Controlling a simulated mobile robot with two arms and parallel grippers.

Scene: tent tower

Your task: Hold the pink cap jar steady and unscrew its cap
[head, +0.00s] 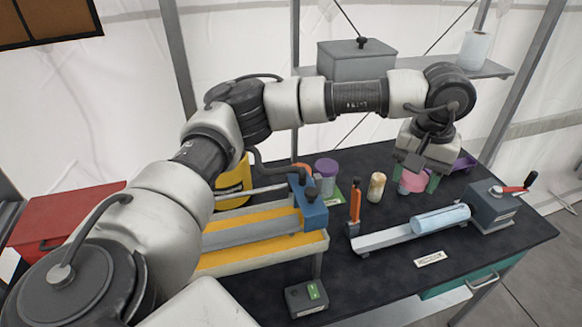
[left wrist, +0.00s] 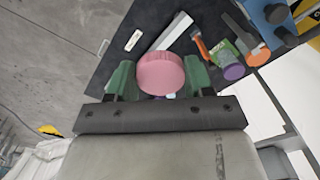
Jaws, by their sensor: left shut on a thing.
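The pink cap (head: 411,182) shows at the back right of the dark bench, between the green fingers of my left gripper (head: 416,181). In the left wrist view the round pink cap (left wrist: 161,74) fills the gap between the green fingertips, one on each side. My left gripper is shut on it. My right gripper is not in view.
A cream jar (head: 376,187) and a purple-capped jar (head: 326,169) stand left of my left gripper. An orange-handled tool (head: 354,206) and a rail with a blue roll (head: 440,219) are in front. A grey crank box (head: 492,207) stands at right.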

